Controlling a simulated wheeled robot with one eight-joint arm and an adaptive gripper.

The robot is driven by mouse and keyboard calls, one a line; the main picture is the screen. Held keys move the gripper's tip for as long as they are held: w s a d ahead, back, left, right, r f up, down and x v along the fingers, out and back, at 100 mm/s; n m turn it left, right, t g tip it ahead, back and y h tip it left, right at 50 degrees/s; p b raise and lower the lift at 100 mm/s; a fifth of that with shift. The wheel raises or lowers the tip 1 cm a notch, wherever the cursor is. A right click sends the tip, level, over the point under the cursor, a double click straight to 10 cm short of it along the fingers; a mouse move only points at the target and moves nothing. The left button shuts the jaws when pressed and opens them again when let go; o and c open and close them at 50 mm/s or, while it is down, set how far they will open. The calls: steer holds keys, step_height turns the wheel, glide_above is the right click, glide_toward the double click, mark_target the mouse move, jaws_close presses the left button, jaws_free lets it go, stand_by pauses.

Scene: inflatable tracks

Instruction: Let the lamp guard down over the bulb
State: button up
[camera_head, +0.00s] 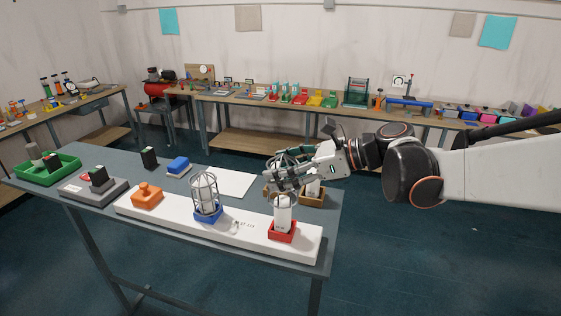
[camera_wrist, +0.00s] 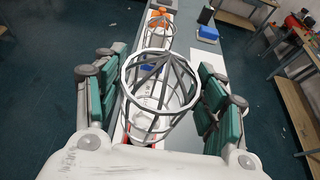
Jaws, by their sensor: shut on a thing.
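My gripper (camera_head: 284,168) is shut on a grey wire lamp guard, which shows as an open cage (camera_wrist: 152,118) between the two green-padded fingers in the wrist view. In the head view the guard is partly hidden by the fingers. It is over a white bulb (camera_head: 282,217) that stands upright in a red base (camera_head: 281,234) at the right end of a long white board (camera_head: 255,239). The upper part of the bulb is among the wires and fingers; I cannot tell how far the guard is down over it. A second guard (camera_head: 204,186) stands over a blue base (camera_head: 207,215).
An orange block (camera_head: 147,195) sits at the board's left end. A wooden tray (camera_head: 313,200) holding a white thing is close behind my gripper. A white sheet (camera_head: 235,183), a blue block (camera_head: 178,166), a dark block (camera_head: 149,157) and a green tray (camera_head: 66,167) are on the table.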

mark_target(283, 197)
steer(key=shift+f+b, duration=3.2)
steer(key=shift+f, duration=0.95)
steer(key=o, duration=1.1)
steer(key=shift+o, duration=0.2)
steer(key=shift+d, duration=0.1)
steer(key=v, duration=1.2)
